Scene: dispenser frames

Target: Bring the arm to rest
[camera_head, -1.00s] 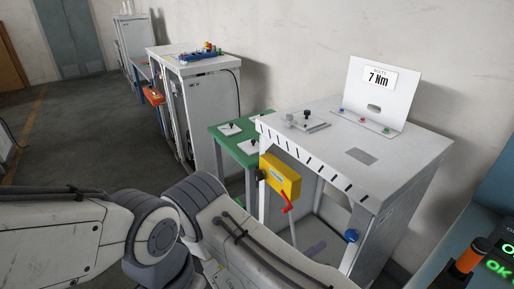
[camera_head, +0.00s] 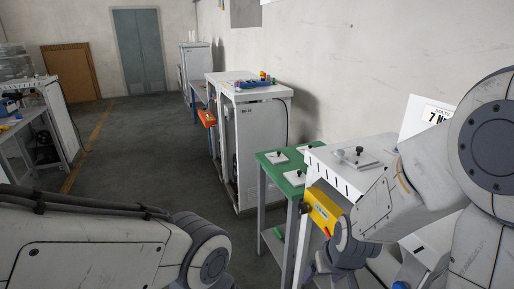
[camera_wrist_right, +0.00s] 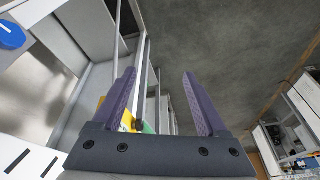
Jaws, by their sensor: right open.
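My right arm reaches in from the right side of the head view, in front of the white workstation (camera_head: 325,161). In the right wrist view my right gripper (camera_wrist_right: 161,88) is open, its two purple fingers wide apart with nothing between their tips. Floor and parts of the white frame (camera_wrist_right: 98,85) show behind the fingers. In the head view the arm's links hide much of the workstation and its sign (camera_head: 434,114). My left arm lies across the lower left; its gripper is outside the picture.
A yellow box (camera_head: 322,211) is on the workstation's front, partly behind my right arm. A green table (camera_head: 272,161) adjoins it on the left. A white cabinet (camera_head: 247,150) with an orange box (camera_head: 207,118) stands farther back.

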